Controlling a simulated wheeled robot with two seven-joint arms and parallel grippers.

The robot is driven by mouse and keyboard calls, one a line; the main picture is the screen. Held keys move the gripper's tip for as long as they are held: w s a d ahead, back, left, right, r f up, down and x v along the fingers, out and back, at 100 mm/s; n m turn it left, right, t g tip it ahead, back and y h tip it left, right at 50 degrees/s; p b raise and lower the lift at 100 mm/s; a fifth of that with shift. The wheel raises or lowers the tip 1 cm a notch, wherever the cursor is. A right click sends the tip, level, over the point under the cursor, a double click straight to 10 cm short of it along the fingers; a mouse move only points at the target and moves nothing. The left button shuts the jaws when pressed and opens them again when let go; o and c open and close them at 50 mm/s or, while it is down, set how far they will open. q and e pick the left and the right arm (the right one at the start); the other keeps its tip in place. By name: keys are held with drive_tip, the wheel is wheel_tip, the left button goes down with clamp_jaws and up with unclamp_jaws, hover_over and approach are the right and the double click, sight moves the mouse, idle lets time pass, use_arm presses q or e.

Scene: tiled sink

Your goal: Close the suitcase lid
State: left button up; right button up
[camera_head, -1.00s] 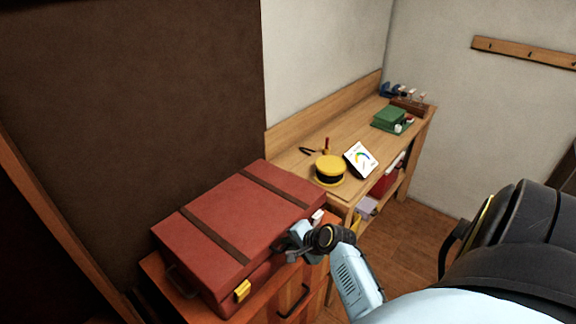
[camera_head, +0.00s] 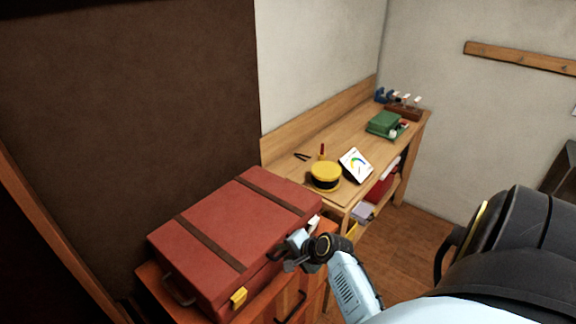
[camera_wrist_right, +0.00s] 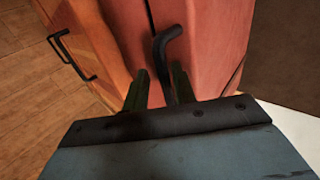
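The red suitcase (camera_head: 235,240) with two brown straps lies on a wooden cabinet in the head view. Its lid looks down, with at most a thin dark seam along the front. A yellow latch (camera_head: 238,298) shows at its front left. My right gripper (camera_head: 290,256) is at the suitcase's front right side. In the right wrist view its two dark fingers (camera_wrist_right: 160,88) are apart, with a bent black handle (camera_wrist_right: 170,50) of the red case running between them. I cannot tell whether they touch it. My left gripper is not in view.
The wooden cabinet (camera_head: 157,285) under the suitcase has a dark handle (camera_head: 290,308) on its front. A dark wall panel stands behind the suitcase.

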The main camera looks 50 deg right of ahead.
drive_tip(key=shift+w+r, duration=0.25)
drive_tip(key=shift+r, duration=0.2)
drive_tip(key=p+v, duration=0.1)
drive_tip(key=v, duration=0.7)
drive_tip(key=shift+s, duration=0.4)
idle(0.4)
